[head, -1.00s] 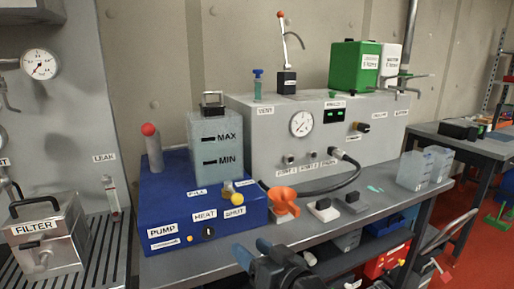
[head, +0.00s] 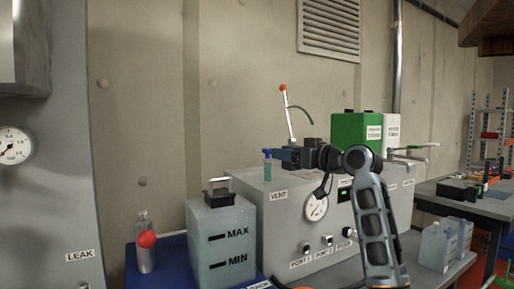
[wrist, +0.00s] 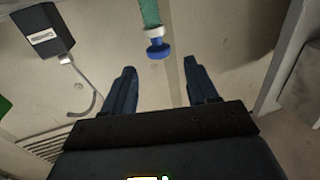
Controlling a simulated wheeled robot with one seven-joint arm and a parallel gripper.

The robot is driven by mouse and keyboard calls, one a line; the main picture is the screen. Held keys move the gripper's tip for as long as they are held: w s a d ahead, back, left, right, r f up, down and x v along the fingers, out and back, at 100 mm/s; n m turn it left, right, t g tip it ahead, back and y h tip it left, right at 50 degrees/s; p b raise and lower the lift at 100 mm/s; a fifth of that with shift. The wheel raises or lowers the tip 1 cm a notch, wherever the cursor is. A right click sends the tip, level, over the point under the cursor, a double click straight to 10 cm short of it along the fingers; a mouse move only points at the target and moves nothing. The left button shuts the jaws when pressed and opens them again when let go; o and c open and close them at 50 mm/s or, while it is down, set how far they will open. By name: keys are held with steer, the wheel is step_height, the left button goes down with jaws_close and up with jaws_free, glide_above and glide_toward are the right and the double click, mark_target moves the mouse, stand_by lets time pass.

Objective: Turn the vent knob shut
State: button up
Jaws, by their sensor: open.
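The vent knob (head: 267,154) is a small blue cap on a green stem. It stands on top of the grey box, above the VENT label (head: 279,195). In the wrist view the blue knob (wrist: 158,48) hangs upside down from its green stem (wrist: 149,14). My gripper (head: 279,156) reaches in from the right at knob height, its fingertips close to the knob. In the wrist view my gripper (wrist: 160,67) is open and empty. The knob appears just beyond the fingertips, between their lines. I cannot tell whether any finger touches it.
A lever with an orange tip (head: 284,88) stands on the box behind my gripper. A green container (head: 361,138) and a white one (head: 397,133) stand further right. A tank marked MAX and MIN (head: 222,243) stands left. The wall lies behind.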

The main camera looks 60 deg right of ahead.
mark_target(268, 149)
steer(key=shift+p+x, duration=1.1)
steer(key=shift+x, duration=2.85)
steer(key=shift+d+r, duration=0.15)
steer(key=shift+c, duration=0.4)
steer(key=c, duration=0.9)
